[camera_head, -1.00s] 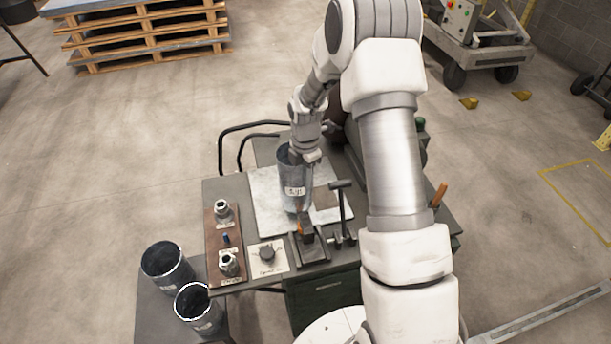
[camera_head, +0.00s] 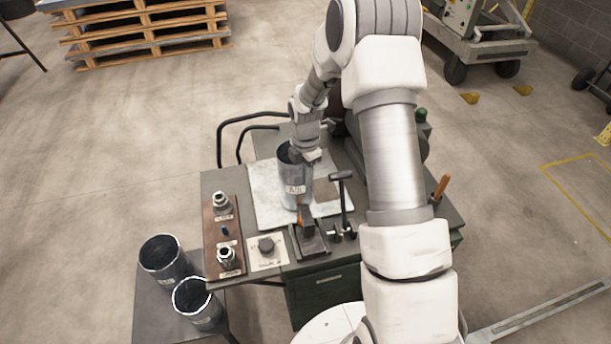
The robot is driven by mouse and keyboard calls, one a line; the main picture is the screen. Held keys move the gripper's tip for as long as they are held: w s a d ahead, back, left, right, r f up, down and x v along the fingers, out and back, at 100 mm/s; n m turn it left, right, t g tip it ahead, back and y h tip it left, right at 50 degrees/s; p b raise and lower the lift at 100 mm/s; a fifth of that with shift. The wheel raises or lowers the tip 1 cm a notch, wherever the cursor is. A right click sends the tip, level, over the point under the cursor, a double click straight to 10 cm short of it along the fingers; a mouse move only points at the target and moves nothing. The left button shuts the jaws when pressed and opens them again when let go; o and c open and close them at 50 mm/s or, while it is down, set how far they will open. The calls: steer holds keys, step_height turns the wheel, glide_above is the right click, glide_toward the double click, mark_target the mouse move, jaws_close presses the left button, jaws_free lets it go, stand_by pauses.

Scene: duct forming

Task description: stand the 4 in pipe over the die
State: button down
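The 4 in pipe (camera_head: 293,177) is a dark grey, open-topped metal cylinder with a white label facing me. It is upright at the pale plate on the bench. My gripper (camera_head: 306,156) is at the right side of its top rim and appears shut on the wall, though the fingertips are mostly hidden. No die shows clearly around the pipe; the pipe's base and whatever is under it are hidden. I cannot tell whether the base touches the plate.
The pale plate (camera_head: 260,207) lies on the bench. In front of the pipe are a small vise-like block (camera_head: 310,240), a dark T-handle (camera_head: 343,195) and a dial plate (camera_head: 268,258). A brown board (camera_head: 224,262) carries fittings. Two more pipes (camera_head: 165,262) (camera_head: 197,303) stand on a low side table.

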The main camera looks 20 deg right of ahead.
steer(key=shift+f, duration=0.3)
steer(key=c, duration=1)
jaws_free()
step_height(320, 180, up, 18)
steer(key=shift+f+b, duration=0.2)
steer(key=shift+b, duration=0.1)
